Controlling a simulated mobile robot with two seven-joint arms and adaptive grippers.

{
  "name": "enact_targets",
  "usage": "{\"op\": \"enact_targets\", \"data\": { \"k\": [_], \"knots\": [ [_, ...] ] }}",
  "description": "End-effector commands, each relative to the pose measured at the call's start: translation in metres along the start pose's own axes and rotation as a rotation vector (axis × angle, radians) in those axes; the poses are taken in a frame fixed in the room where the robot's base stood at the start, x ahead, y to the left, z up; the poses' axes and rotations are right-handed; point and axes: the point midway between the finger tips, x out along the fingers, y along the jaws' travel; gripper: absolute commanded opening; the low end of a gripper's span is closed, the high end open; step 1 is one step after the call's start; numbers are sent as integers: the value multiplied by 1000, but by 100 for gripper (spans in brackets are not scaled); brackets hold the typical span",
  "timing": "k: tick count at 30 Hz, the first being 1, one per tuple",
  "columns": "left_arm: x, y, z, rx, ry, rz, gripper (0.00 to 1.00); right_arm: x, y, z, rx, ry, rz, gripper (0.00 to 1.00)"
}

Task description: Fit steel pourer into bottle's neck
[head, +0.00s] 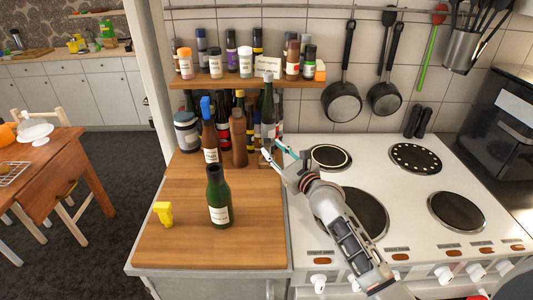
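A dark green bottle (219,198) with a pale label stands upright on the wooden worktop (178,247). I cannot make out a steel pourer in this view; it may be hidden or too small to tell. My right gripper (270,146) is behind and to the right of the green bottle, at the worktop's back right corner by the hob. Its two fingers are spread apart, pointing left toward the bottles at the wall. I see nothing held between them. My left gripper is out of view.
A yellow object (163,213) lies left of the green bottle. Several bottles, including a brown one (239,138), and a jar (187,132) crowd the back under a spice shelf (240,83). The white cooker (400,222) is on the right. The worktop's front is clear.

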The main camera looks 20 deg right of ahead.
Motion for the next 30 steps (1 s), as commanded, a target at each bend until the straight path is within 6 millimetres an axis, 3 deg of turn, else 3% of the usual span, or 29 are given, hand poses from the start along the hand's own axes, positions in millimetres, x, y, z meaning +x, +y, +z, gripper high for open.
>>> {"op": "enact_targets", "data": {
  "k": [9, 18, 22, 30],
  "knots": [
    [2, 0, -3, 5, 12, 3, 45, 40, -1, -2, -2, -1, 0, 30],
    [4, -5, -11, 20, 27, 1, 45, 44, 0, -2, -1, -1, 0, 30],
    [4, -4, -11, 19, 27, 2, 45, 44, 0, -2, -1, -1, 0, 0],
    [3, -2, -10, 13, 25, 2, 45, 44, -1, -2, -1, 0, 0, 0]
  ]
}}
